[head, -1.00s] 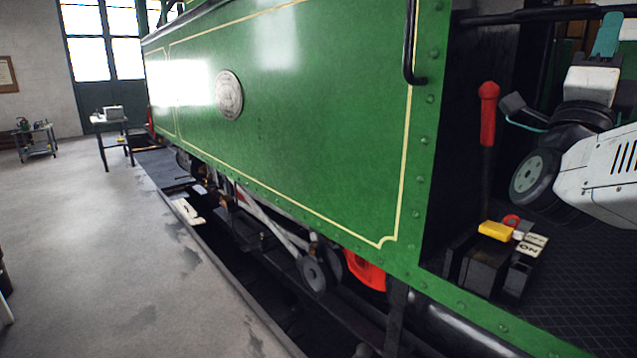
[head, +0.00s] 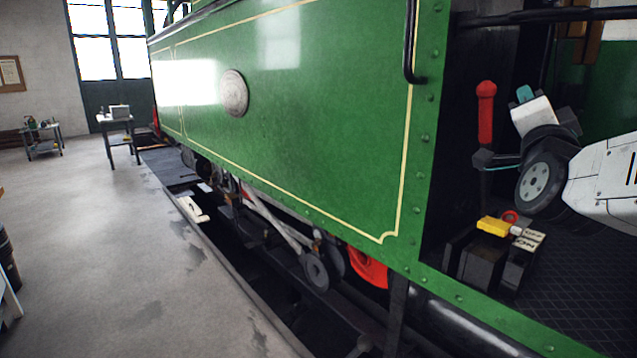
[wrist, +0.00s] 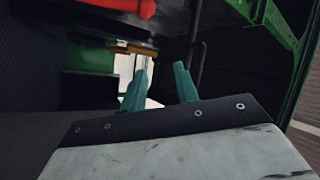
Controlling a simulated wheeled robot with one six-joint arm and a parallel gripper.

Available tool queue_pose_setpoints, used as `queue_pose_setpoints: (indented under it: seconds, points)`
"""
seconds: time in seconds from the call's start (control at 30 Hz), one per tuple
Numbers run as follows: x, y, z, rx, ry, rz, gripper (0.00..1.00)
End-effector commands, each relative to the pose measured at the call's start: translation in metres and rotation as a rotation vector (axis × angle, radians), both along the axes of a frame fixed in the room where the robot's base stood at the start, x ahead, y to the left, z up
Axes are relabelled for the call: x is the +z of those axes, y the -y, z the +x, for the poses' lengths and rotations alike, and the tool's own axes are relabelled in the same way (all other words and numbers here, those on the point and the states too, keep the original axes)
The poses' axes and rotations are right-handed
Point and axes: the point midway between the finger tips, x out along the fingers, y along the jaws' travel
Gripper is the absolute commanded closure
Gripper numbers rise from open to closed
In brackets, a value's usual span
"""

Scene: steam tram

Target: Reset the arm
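My gripper (wrist: 160,88) shows in the wrist view as two teal fingers standing apart, with nothing seen between them. In the head view my gripper (head: 525,94) is a small teal shape at the end of my white and dark arm, inside the cab opening at right. It is a little to the right of the red-handled lever (head: 486,108), and a gap shows between them. My arm is bent, with its wheel-like joint below the gripper.
A black box with a yellow block (head: 493,226) and an ON/OFF label stands on the dark cab floor (head: 580,290). A black handrail (head: 550,14) crosses above my arm. The green tram side (head: 310,120) fills the middle. Open concrete floor lies left of the pit (head: 230,275).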

Motion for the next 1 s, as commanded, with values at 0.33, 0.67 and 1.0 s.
queue_pose_setpoints:
  seconds: [0.33,0.67,1.0]
  points:
    - [-0.146,-0.061,-0.014,0.285,-0.832,-0.23,0.69]
    - [-0.246,-0.089,-0.156,0.639,-1.574,-0.495,0.69]
    - [-0.253,-0.082,-0.261,0.797,-1.9,-0.612,0.69]
